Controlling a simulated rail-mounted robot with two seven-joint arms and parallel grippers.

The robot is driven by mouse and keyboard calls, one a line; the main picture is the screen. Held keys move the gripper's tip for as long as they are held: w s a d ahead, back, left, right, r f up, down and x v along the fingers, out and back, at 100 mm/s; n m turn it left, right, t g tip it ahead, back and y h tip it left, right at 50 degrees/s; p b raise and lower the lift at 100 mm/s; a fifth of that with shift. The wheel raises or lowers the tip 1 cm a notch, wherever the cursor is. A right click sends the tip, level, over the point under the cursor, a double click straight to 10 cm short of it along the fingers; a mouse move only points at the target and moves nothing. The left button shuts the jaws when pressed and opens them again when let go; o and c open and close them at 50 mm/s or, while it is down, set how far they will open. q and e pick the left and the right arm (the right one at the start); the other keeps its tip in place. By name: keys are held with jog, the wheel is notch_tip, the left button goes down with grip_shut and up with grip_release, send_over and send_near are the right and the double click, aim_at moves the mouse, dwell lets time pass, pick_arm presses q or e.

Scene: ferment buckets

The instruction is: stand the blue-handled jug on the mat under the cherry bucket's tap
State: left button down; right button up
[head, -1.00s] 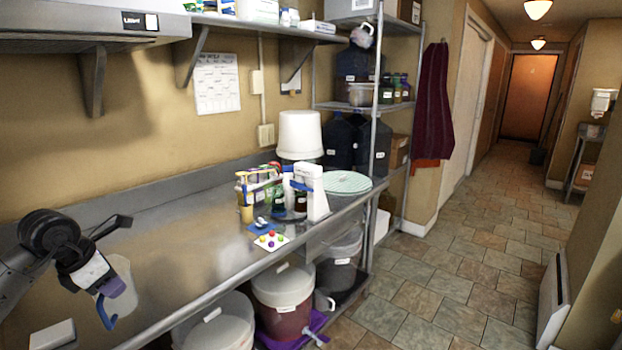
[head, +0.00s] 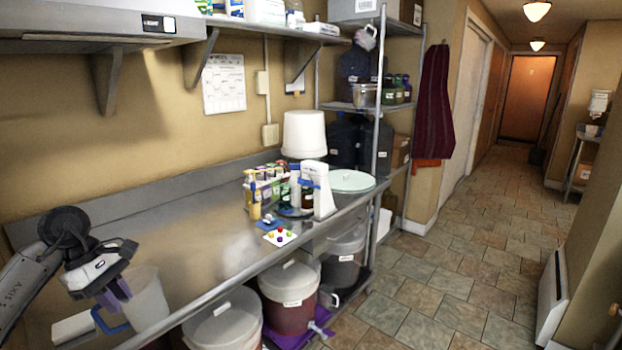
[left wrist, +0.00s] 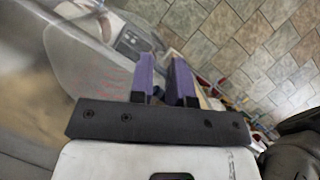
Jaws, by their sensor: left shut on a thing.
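The jug (head: 148,298), pale and see-through with a blue handle (head: 108,324), is at the lower left of the head view, at the counter's front edge. My left gripper (head: 115,292) is shut on the jug at its handle side; the exact grip is partly hidden. In the left wrist view the jug (left wrist: 90,72) with red markings lies left of my purple fingers (left wrist: 162,78). A bucket with dark red contents (head: 288,300), perhaps the cherry one, stands under the counter; its label is unreadable. My right gripper is out of view.
A white-lidded bucket (head: 224,322) stands left of the red one, and another bucket (head: 344,256) stands behind to the right. The steel counter (head: 190,235) overhangs them. Bottles (head: 265,188) crowd its far end. The tiled floor (head: 430,275) is open.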

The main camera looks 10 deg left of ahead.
pick_arm(q)
jog(key=s+d+f+m+g+y+p, duration=0.1)
jog(key=s+d+m+g+p, duration=0.2)
jog(key=d+m, duration=0.45)
jog(key=s+d+f+m+g+y+p, duration=0.1)
jog(key=s+d+m+p, duration=0.2)
jog(key=s+d+m, duration=0.45)
jog(key=s+d+r+m+g+y+p, duration=0.1)
jog(key=s+d+r+m+y+p, duration=0.1)
jog(key=d+r+p, duration=0.8)
jog(key=s+d+p, duration=0.1)
jog(key=p, duration=0.4)
jog(key=shift+d+m, duration=0.25)
jog(key=shift+m, duration=0.05)
jog(key=shift+f, duration=0.1)
